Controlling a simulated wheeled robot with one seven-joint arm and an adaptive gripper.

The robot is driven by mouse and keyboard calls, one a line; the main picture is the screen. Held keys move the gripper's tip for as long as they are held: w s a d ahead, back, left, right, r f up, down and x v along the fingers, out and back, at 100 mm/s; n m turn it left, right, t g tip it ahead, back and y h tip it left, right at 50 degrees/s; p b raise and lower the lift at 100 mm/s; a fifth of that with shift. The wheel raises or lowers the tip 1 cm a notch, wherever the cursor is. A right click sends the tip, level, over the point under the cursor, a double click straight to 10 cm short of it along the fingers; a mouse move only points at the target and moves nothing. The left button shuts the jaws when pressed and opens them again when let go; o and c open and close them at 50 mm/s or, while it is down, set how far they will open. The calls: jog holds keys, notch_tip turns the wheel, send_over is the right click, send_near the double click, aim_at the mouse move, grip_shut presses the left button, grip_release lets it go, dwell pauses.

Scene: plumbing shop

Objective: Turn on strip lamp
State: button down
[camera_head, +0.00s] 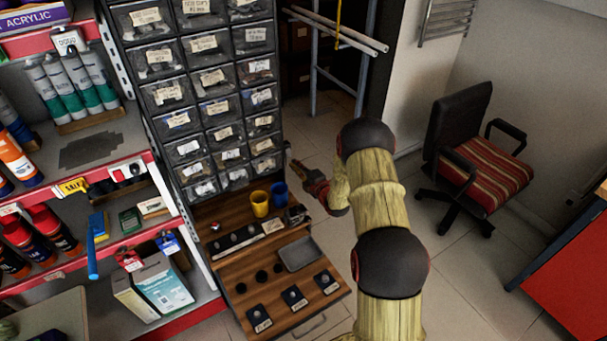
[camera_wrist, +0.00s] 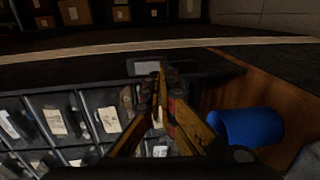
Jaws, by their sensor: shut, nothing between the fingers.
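I cannot make out a strip lamp for certain in either view. My gripper (camera_head: 293,164) is at the right side edge of the drawer cabinet (camera_head: 281,95), above the wooden worktop. In the wrist view my gripper (camera_wrist: 160,75) has its yellowish fingers drawn together at the tips, with nothing between them. A flat grey rectangular piece (camera_wrist: 195,69) on a dark surface lies just beyond the fingertips. I cannot tell whether the fingers touch it or what it is.
A yellow cup (camera_head: 260,204) and a blue cup (camera_head: 279,194) stand on the wooden worktop (camera_head: 215,212) below the cabinet. A shelf of tubes and bottles (camera_head: 75,85) is at the left. An office chair (camera_head: 480,150) stands at the right. Floor between is clear.

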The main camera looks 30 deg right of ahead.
aim_at(288, 156)
jog(key=shift+w+f+b, duration=0.2)
jog(key=shift+w+b, duration=0.1)
jog(key=shift+w, duration=1.25)
jog(key=shift+w, duration=0.1)
